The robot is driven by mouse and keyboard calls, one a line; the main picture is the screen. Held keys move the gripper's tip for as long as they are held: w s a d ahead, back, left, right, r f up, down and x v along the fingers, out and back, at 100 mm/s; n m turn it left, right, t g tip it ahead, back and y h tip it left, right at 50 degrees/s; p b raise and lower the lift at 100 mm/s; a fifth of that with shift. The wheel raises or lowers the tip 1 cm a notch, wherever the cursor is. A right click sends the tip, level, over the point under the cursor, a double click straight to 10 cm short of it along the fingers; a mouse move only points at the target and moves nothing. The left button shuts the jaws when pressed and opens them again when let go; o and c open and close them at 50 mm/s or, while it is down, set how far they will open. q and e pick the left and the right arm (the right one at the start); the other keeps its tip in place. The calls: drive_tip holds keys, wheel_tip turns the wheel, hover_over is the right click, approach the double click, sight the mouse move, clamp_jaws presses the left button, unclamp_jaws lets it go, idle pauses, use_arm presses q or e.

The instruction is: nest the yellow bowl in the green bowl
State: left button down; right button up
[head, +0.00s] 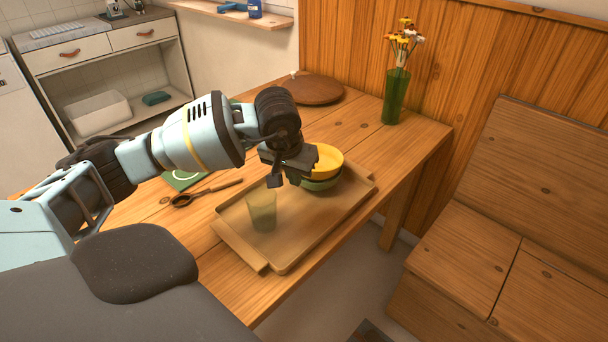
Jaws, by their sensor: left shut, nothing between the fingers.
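The yellow bowl (329,157) sits in the top of the green bowl (322,184), at the far end of a wooden tray (300,238) on the table. The green bowl shows below it as a lower rim and side. My left gripper (275,181) is shut and empty, just left of the bowls and above the tray. It hides the left part of both bowls, and I cannot tell whether it touches them. My right gripper is not in view.
A clear greenish glass (262,212) stands on the tray's near left part. A dark ladle (205,192) lies left of the tray. A green vase of flowers (395,96) and a round wooden board (306,90) stand behind. A wooden bench (500,240) is at right.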

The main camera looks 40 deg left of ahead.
use_arm(q)
drive_tip(key=shift+w+a+f, duration=0.2)
drive_tip(key=shift+w+f, duration=0.45)
drive_tip(key=shift+w, duration=0.2)
drive_tip(key=shift+w+a+f, duration=0.25)
drive_tip(key=shift+w+f, duration=0.35)
drive_tip(key=shift+w, duration=0.2)
drive_tip(key=shift+w+a+f, duration=0.2)
drive_tip(key=shift+w+f, duration=0.45)
drive_tip(key=shift+w, duration=0.2)
